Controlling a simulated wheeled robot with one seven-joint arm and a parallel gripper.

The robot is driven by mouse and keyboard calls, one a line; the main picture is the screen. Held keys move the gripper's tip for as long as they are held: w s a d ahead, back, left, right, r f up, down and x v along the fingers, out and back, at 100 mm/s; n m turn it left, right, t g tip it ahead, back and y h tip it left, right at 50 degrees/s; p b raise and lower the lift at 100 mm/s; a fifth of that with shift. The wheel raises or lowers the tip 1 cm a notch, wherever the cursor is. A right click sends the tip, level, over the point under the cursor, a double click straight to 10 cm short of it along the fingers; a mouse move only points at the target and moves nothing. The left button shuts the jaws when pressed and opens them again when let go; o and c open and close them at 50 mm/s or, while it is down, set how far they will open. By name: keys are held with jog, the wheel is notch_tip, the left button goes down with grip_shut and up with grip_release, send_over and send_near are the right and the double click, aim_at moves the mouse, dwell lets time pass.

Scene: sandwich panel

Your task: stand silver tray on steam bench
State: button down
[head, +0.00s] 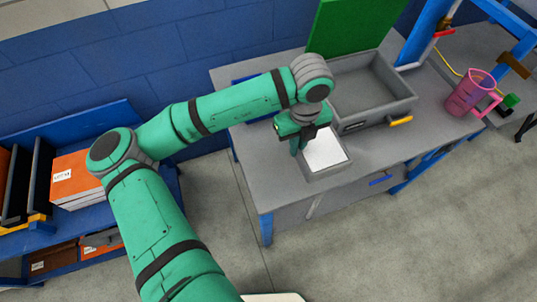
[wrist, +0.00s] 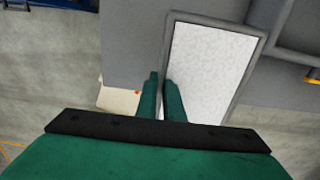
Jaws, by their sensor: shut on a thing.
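The silver tray (head: 325,152) is a shallow rectangle with a grey rim and a pale, bare inside. It is over the near part of the grey-topped bench with blue legs (head: 268,172), which I take as the steam bench. My gripper (head: 302,146) is shut on the tray's left rim. In the wrist view the fingers of my gripper (wrist: 161,84) close on the left rim of the tray (wrist: 212,62). The tray looks about level; I cannot tell whether its underside touches the bench top.
A grey open box (head: 372,92) with a raised green lid (head: 350,25) and a yellow handle (head: 401,121) stands just behind the tray. A pink jug (head: 470,95) is farther right. Bare bench top lies left of the tray. Shelves with orange boxes (head: 75,178) are at left.

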jog(key=a+f, duration=0.2)
jog(key=w+a+f, duration=0.1)
jog(key=a+f, duration=0.1)
jog(key=a, duration=0.1)
jog(key=a+f, duration=0.2)
jog(key=shift+w+a+f, duration=0.15)
jog(key=shift+a, duration=0.25)
jog(key=shift+a+f, duration=0.5)
jog(key=shift+f, duration=0.1)
jog(key=shift+w+f, duration=0.1)
jog(key=shift+f, duration=1.55)
jog(key=c, duration=1.9)
grip_release()
jog(key=shift+f, duration=0.15)
